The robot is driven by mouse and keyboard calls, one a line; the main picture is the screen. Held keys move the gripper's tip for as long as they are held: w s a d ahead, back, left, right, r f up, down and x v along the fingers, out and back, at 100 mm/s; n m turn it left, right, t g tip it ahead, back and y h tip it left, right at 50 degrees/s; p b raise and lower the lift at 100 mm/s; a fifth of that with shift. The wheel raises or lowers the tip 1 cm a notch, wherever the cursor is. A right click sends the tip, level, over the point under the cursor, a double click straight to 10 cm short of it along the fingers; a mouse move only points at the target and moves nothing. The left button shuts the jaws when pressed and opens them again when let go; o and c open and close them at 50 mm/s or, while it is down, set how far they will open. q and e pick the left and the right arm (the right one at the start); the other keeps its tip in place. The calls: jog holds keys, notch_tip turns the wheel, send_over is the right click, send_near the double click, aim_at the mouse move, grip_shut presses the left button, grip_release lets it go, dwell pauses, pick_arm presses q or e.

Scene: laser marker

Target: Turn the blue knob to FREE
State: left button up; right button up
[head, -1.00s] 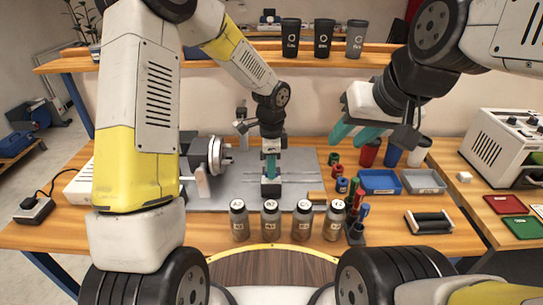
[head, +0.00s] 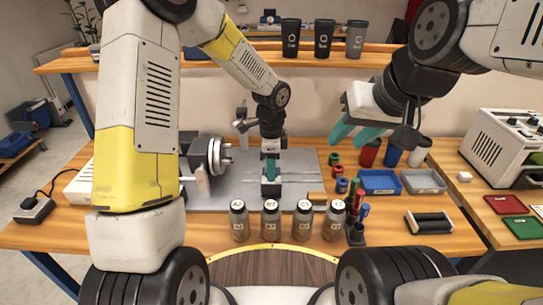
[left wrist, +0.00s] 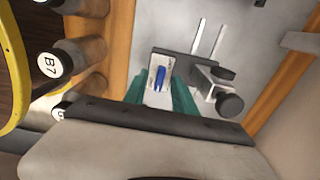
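The blue knob (left wrist: 161,78) sits on a small white plate (left wrist: 153,95) on a grey block in the left wrist view. It looks like a narrow bar, roughly upright in that picture. Any lettering on the plate is too small to read. My left gripper (left wrist: 159,84) has its green fingers on either side of the knob, with a visible gap on both sides. In the head view, my left gripper (head: 271,178) points down at the block (head: 271,189), and the knob is hidden there. My right gripper (head: 350,137) is open and empty, raised above the right part of the table.
Several labelled bottles (head: 270,222) stand in a row in front of the grey base plate (head: 225,198). A round chuck (head: 219,157) is left of the left gripper. Blue tray (head: 380,183), grey tray (head: 424,182) and small coloured cylinders stand to the right.

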pick_arm(q)
jog(key=shift+r, duration=0.15)
notch_tip(320, 180, up, 8)
jog(key=shift+f, duration=0.2)
notch_tip(320, 180, up, 7)
dwell(0.9)
